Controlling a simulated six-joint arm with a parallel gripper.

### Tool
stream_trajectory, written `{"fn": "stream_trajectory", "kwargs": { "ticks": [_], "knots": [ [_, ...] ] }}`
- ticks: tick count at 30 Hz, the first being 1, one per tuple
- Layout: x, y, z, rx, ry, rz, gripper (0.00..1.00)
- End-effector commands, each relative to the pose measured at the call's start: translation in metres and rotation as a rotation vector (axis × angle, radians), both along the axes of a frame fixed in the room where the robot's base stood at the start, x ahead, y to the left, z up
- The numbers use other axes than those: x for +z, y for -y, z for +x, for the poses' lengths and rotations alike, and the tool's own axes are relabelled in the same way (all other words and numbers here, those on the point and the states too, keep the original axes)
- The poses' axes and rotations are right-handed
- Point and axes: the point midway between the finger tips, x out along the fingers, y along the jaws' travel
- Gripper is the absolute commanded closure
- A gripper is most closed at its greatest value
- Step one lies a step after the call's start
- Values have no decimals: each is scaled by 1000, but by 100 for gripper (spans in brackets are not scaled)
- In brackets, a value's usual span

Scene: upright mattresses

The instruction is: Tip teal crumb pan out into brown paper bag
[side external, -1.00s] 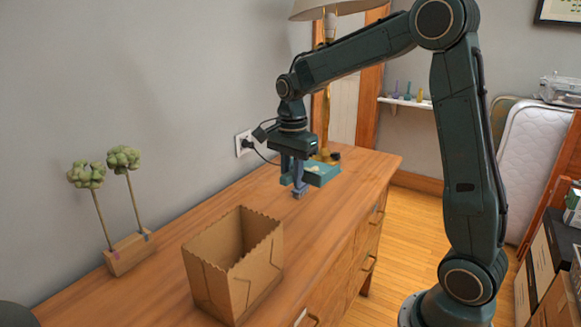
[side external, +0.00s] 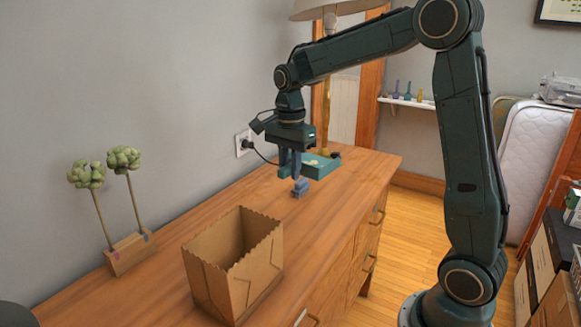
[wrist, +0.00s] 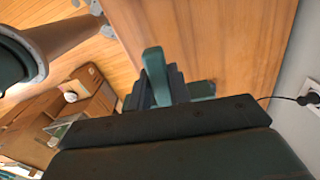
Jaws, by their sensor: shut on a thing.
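The teal crumb pan (side external: 322,168) is in my gripper (side external: 291,170), above the far part of the wooden dresser top in the side view. It looks roughly level, with a few small pale bits inside. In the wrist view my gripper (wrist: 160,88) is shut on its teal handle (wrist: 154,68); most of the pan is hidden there. The brown paper bag (side external: 216,272) stands upright and open on the dresser, nearer the camera and left of the gripper. Its floor is hidden.
A small blue block-like piece (side external: 300,187) sits on the dresser below my gripper. A wooden holder (side external: 130,252) with two green-topped stems stands left of the bag by the wall. A lamp (side external: 328,100) stands behind the pan. The dresser top (side external: 225,205) between is clear.

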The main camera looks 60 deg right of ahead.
Motion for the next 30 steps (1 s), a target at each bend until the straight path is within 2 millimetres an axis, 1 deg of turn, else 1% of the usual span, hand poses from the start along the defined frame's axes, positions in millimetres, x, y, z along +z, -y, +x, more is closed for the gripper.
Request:
{"fn": "stream_trajectory", "kwargs": {
  "ticks": [5, 8, 11, 14, 15, 17, 21, 26, 27, 30],
  "knots": [
    [6, -18, 14, -14, 2, 0, 100],
    [12, -35, 25, -31, 2, 0, 100],
    [19, -58, 38, -52, 3, 1, 100],
    [27, -85, 51, -77, 3, 1, 100],
    [30, -97, 55, -88, 3, 1, 100],
    [35, -115, 61, -104, 2, 2, 100],
    [46, -158, 72, -142, 3, 2, 100],
    [59, -209, 78, -186, 2, 2, 100],
    [62, -223, 78, -196, 2, 2, 100],
    [69, -254, 77, -223, 2, 2, 100]
  ]
}}
